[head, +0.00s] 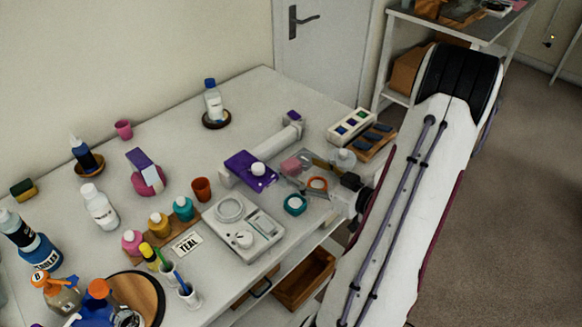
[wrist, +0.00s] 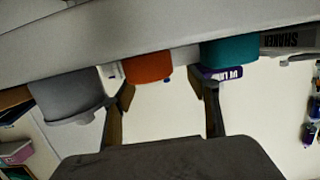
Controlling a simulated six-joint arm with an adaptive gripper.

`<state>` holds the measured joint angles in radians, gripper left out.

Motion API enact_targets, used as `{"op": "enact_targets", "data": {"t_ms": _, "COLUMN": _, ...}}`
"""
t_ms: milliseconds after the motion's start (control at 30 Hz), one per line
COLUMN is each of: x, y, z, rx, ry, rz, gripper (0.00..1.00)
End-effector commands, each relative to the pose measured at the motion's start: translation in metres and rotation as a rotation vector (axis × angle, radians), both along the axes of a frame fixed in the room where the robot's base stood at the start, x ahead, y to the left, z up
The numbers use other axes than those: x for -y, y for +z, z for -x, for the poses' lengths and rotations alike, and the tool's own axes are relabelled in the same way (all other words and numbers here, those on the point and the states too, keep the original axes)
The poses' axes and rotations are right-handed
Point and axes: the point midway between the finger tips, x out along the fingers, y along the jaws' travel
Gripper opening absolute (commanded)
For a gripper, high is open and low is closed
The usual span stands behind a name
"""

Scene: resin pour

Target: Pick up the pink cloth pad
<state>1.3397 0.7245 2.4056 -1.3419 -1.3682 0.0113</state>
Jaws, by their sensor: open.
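I cannot make out the pad between the fingers there.

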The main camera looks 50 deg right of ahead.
Motion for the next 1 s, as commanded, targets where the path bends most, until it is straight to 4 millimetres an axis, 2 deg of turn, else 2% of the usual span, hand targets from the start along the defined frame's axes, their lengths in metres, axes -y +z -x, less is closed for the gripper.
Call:
{"op": "enact_targets", "data": {"t_ms": 533, "x": 0.002, "y": -0.006, "z": -0.044, "rx": 0.000, "ry": 0.002, "rz": 0.000, "gripper": 0.59}}
{"op": "enact_targets", "data": {"t_ms": 1000, "x": 0.002, "y": -0.007, "z": -0.048, "rx": 0.000, "ry": 0.000, "rz": 0.000, "gripper": 0.59}}
